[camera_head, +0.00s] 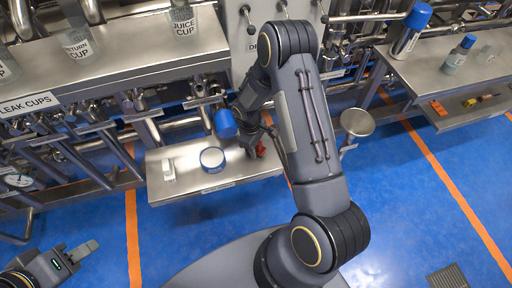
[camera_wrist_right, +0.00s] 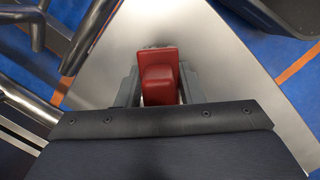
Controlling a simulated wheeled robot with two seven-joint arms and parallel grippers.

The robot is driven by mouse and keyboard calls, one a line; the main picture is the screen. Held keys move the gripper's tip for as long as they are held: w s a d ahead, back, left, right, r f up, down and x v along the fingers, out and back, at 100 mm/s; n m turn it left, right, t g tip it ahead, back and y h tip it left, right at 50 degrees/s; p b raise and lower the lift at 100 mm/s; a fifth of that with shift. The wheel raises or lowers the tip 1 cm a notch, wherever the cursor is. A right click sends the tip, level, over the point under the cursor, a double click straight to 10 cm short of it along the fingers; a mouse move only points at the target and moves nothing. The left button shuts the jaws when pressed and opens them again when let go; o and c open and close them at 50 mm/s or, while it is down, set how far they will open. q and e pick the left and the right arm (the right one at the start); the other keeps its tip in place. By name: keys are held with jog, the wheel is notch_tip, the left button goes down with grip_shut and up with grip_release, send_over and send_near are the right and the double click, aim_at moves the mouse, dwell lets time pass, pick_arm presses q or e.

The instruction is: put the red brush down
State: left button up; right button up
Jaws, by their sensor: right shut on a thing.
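The red brush (camera_head: 260,150) is mostly hidden behind my right arm in the head view. In the right wrist view its red block-shaped body (camera_wrist_right: 158,72) sits between the two fingers of my right gripper (camera_wrist_right: 158,88), which is shut on it. The brush is over the small steel shelf (camera_head: 235,180), near its right end; I cannot tell whether it touches the surface. The steel surface (camera_wrist_right: 215,60) also shows behind the brush in the wrist view. My left gripper (camera_head: 78,252) is low at the left, away from the shelf; its finger gap is unclear.
A blue-rimmed round dish (camera_head: 212,158) and a small white item (camera_head: 168,170) stand on the shelf left of the brush. A blue-capped part (camera_head: 226,123) is close above. Pipes and valves crowd the back. A round steel stool-like top (camera_head: 357,122) is to the right.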

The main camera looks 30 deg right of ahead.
jog(key=shift+f, duration=0.25)
jog(key=o, duration=1.1)
jog(key=shift+r, duration=0.2)
jog(key=r, duration=0.4)
jog(key=w+r, duration=0.1)
jog(key=r, duration=0.3)
jog(key=a+r, duration=0.1)
jog(key=r, duration=0.2)
jog(key=shift+w+r+p, duration=0.25)
jog(key=shift+r+p, duration=0.05)
jog(key=shift+r, duration=0.1)
